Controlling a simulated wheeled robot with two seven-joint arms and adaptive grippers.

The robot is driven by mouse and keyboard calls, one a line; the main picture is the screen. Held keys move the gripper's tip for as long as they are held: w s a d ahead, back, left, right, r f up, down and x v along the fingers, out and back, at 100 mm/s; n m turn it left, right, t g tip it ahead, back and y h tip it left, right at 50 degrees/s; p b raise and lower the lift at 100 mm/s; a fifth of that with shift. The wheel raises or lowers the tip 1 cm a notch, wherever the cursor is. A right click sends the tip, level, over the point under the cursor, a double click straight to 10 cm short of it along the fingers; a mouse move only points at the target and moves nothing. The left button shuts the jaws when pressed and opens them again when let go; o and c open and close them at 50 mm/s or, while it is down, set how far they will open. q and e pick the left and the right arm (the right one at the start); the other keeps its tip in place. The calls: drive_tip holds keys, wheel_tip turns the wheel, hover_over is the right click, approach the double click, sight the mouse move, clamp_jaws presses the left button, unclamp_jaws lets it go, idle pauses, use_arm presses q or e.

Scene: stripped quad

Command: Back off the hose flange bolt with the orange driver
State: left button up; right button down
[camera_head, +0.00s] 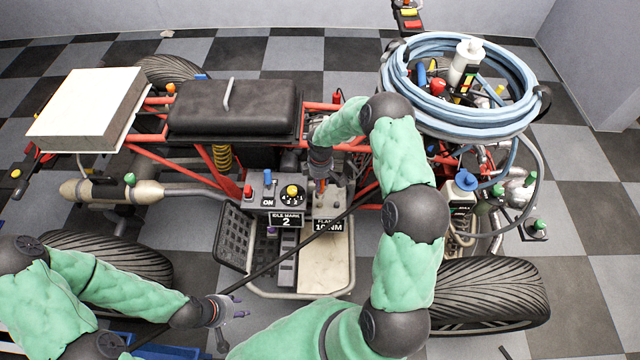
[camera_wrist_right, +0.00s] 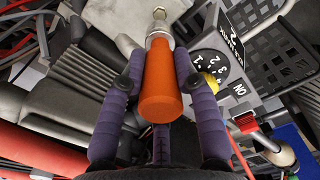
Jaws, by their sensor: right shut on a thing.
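My right gripper (camera_wrist_right: 160,78) is shut on the orange driver (camera_wrist_right: 160,97), its purple fingers on both sides of the handle. The driver's metal end points at a small brass-coloured bolt head (camera_wrist_right: 159,13) in the right wrist view; whether they touch I cannot tell. In the head view the right gripper (camera_head: 321,172) points down over the grey block labelled as the flange, 10 NM (camera_head: 328,213). The driver is mostly hidden there. My left gripper (camera_head: 238,306) is open and empty, low and left of the footplate.
A control box (camera_head: 262,193) with a red button, blue switch and yellow dial (camera_wrist_right: 208,82) stands close beside the flange block. A black cable crosses in front of both. A coiled blue hose (camera_head: 400,85) lies at the back right. Red frame tubes surround the right gripper.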

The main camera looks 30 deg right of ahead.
idle(0.4)
drive_tip(key=shift+f+b, duration=0.2)
drive_tip(key=shift+b, duration=0.1)
wheel_tip(320, 180, down, 5)
drive_tip(key=b, duration=0.3)
drive_tip(key=shift+f+m+b, duration=0.15)
drive_tip(key=shift+m+b, duration=0.5)
drive_tip(key=shift+m, duration=0.05)
drive_tip(key=shift+m+b, duration=0.45)
drive_tip(key=shift+m, duration=1.35)
drive_tip(key=shift+f, duration=0.2)
